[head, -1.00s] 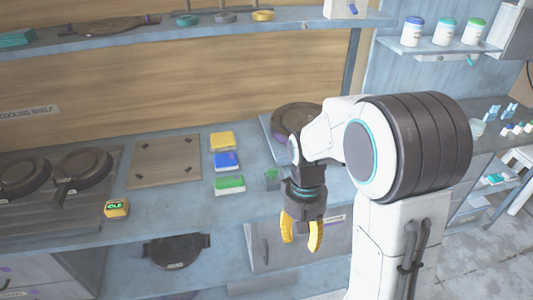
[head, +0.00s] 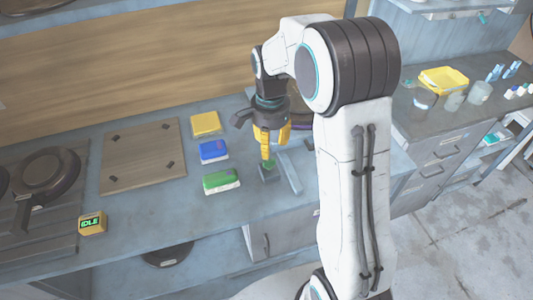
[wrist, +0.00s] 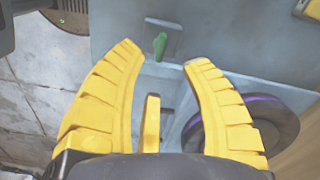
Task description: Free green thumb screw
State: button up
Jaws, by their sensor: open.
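The green thumb screw (wrist: 160,44) stands up from a small grey block (wrist: 147,36) on the bench, in the wrist view just beyond my fingertips. In the head view the screw (head: 269,164) shows as a small green spot on the block (head: 268,175), right of the green-topped box. My gripper (head: 273,152) has yellow fingers and points down over the screw. In the wrist view my gripper (wrist: 158,56) is open and empty, with the screw between the lines of its fingertips and apart from them.
Yellow (head: 206,124), blue (head: 213,151) and green (head: 221,181) boxes stand left of the block. A dark round plate with a purple edge (wrist: 262,118) lies close to the fingers. A wooden board (head: 142,157) and an IDLE display (head: 92,223) are farther left.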

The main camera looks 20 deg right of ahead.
aim_at(270, 161)
jog(key=m, duration=0.3)
jog(key=shift+s, duration=0.2)
jog(key=shift+m, duration=0.8)
jog(key=shift+f+m, duration=0.2)
jog(key=shift+m, duration=0.2)
jog(key=shift+f, duration=3.45)
grip_shut()
